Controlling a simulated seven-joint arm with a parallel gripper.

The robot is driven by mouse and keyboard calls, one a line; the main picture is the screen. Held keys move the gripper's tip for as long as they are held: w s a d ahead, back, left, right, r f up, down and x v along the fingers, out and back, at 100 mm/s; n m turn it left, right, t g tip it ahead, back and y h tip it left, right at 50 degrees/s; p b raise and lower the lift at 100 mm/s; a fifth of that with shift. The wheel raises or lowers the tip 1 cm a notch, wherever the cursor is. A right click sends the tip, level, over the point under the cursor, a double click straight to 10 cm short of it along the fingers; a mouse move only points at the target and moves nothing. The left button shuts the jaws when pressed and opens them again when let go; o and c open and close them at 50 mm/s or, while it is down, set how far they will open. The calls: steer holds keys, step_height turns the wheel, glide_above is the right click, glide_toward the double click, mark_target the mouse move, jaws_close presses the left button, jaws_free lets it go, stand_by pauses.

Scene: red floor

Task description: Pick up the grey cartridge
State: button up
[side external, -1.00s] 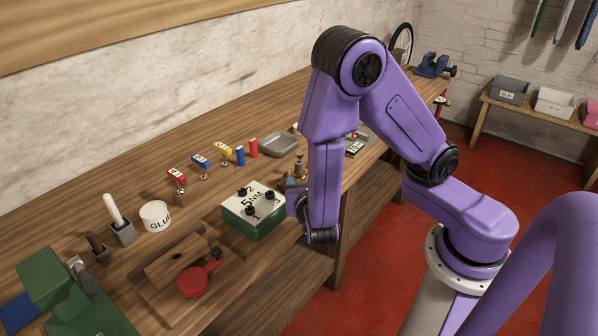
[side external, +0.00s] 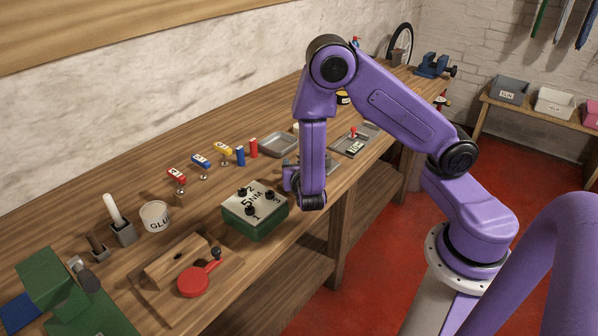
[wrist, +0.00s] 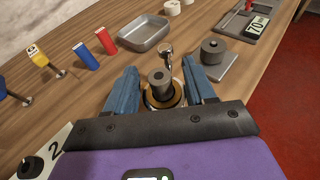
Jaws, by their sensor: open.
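In the wrist view a grey cylinder (wrist: 160,86) with a hole in its top stands in a brass ring-shaped body (wrist: 177,98) with a metal spout. My gripper (wrist: 159,67) has its blue fingers spread, one on each side of this cylinder. I see no clear contact. A second, darker grey cylinder (wrist: 213,52) with a small knob stands on a flat grey plate (wrist: 226,68) just right of the right finger. I cannot tell from looks alone which is the cartridge. In the side view my wrist hides most of this spot.
A green box marked 5 NM (side external: 254,222) stands left of my wrist. A grey gauge marked 70 (wrist: 258,22) lies at the right, near the bench edge.

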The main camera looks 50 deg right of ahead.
steer(key=shift+w+d+f, duration=0.1)
steer(key=shift+w+d, duration=0.1)
steer(key=shift+d, duration=0.05)
jaws_close()
